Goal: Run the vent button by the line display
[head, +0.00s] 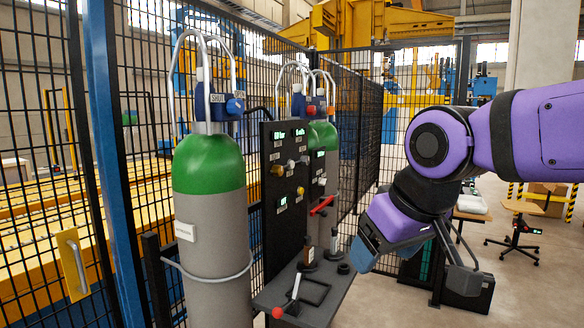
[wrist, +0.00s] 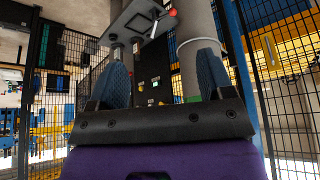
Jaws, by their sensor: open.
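A black upright panel (head: 284,230) stands between two gas cylinders. Small green displays show near its top (head: 279,135), on its lower part (head: 283,203) and at its right edge (head: 320,154). The labels are too small to tell which is the vent button. My gripper (head: 364,252) is right of the panel, apart from it. In the wrist view my gripper (wrist: 158,78) has its fingers wide apart and nothing between them; the dark panel (wrist: 151,66) shows beyond.
A green-topped grey cylinder (head: 210,235) stands left of the panel, another (head: 325,150) behind it. A red lever (head: 322,205) juts from the panel. A grey shelf (head: 325,305) below carries a red-knobbed lever (head: 278,312). Mesh fencing (head: 145,100) stands behind.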

